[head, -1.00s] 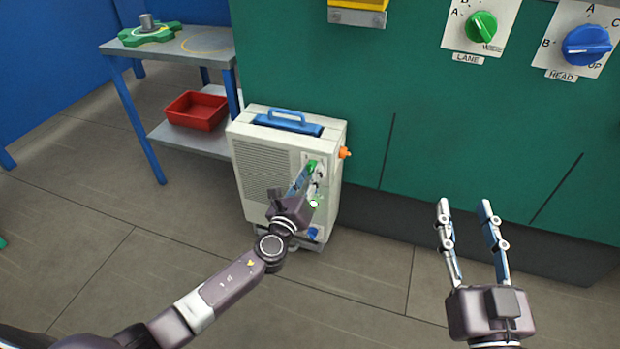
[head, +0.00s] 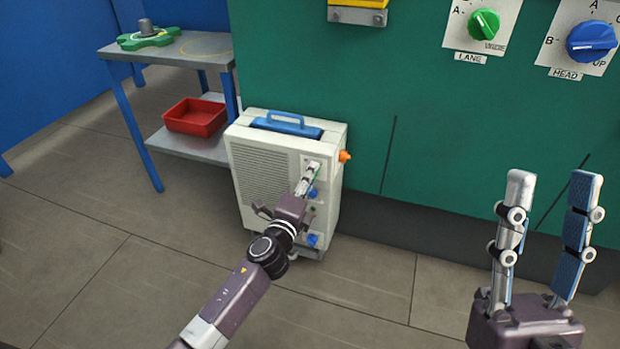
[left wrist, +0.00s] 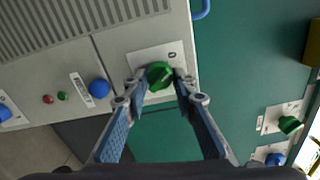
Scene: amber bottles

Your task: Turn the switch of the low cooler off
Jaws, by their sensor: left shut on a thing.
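The low cooler (head: 262,165) is a pale box with a grille and a blue top handle, standing on the floor against the green wall. In the left wrist view its green switch knob (left wrist: 159,75) sits on a white plate (left wrist: 147,58) with a small mark beside it. My left gripper (head: 312,172) reaches the upper right of the cooler's front. In the left wrist view its fingers (left wrist: 161,80) are closed on both sides of the green knob. In the head view the fingers mostly hide that knob. My right gripper (head: 554,180) is open and empty at the right.
A blue knob (left wrist: 98,88) is close by on the cooler, with small red and green buttons further along. An orange knob (head: 345,156) sticks out of its right side. A table (head: 200,45) with a red bin (head: 195,117) below stands left. Wall dials are above right.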

